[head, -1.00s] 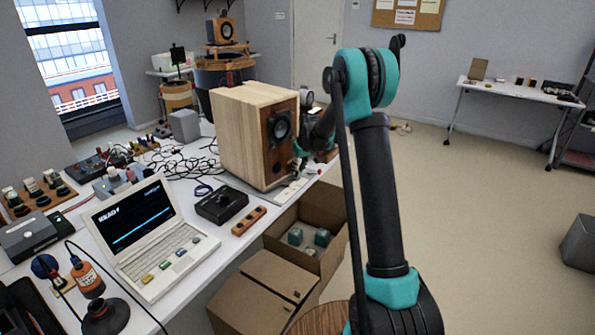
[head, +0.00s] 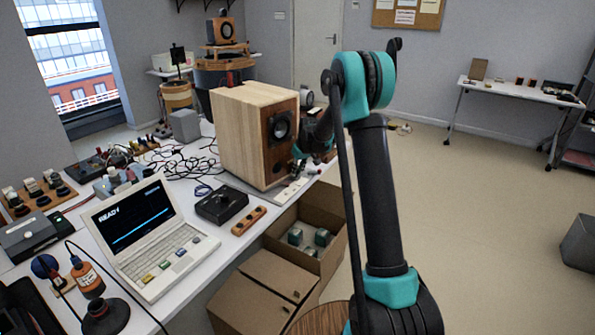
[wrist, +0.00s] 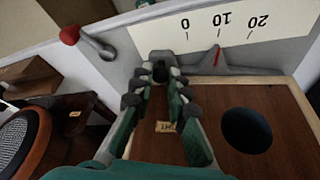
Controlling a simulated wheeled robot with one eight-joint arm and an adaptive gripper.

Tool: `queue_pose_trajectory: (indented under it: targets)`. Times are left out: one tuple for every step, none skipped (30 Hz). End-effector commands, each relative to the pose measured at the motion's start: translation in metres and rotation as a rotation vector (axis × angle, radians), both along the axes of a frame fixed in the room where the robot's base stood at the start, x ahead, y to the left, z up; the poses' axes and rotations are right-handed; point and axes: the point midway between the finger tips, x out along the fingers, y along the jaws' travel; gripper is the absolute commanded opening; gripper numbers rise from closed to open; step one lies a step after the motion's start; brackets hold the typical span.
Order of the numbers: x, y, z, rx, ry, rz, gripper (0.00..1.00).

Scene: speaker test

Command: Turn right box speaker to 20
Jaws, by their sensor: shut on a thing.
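The box speaker (head: 245,135) is a pale wooden box with a brown front and a dark cone. It stands upright near the right end of the white bench. In the wrist view its brown front panel (wrist: 275,105) shows a dark round hole and a small label, partly hidden by my fingers. A scale strip (wrist: 285,25) reads 0, 10, 20, upside down. A grey pointer (wrist: 217,60) with a red line stands close to 10. My gripper (wrist: 160,72) is shut on a small grey tab at the speaker's base; the fingertips mostly hide it.
A red-knobbed lever (wrist: 69,35) sits on the grey base beside my gripper. A laptop (head: 150,235), a black box (head: 221,204) and cables (head: 190,160) lie left of the speaker. An open carton (head: 335,225) stands below the bench edge.

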Motion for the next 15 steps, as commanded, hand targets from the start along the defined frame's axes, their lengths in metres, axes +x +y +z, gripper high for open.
queue_pose_trajectory:
  targets:
    - [-0.001,0.001,0.0,0.0,0.0,-0.005,0.0]
    - [-0.003,0.002,0.0,0.0,0.0,-0.014,0.0]
    - [-0.006,0.004,0.0,0.0,0.0,-0.028,0.0]
    - [-0.009,0.006,0.0,0.0,0.0,-0.043,0.0]
    - [-0.012,0.008,0.001,0.0,0.0,-0.06,0.0]
    - [-0.016,0.01,0.001,-0.001,0.0,-0.084,0.0]
    - [-0.018,0.011,0.0,0.0,0.0,-0.1,0.0]
    - [-0.021,0.013,0.0,0.0,0.0,-0.115,0.0]
    - [-0.023,0.015,0.0,-0.001,0.0,-0.134,0.0]
    - [-0.025,0.016,0.0,0.0,0.0,-0.145,0.0]
    - [-0.027,0.017,0.0,0.0,0.0,-0.155,0.0]
    - [-0.028,0.018,0.001,0.0,0.0,-0.165,0.0]
    - [-0.028,0.018,0.0,0.001,0.001,-0.17,0.0]
    - [-0.029,0.018,0.0,0.0,0.0,-0.173,0.0]
    - [-0.029,0.018,0.001,0.0,-0.001,-0.175,0.0]
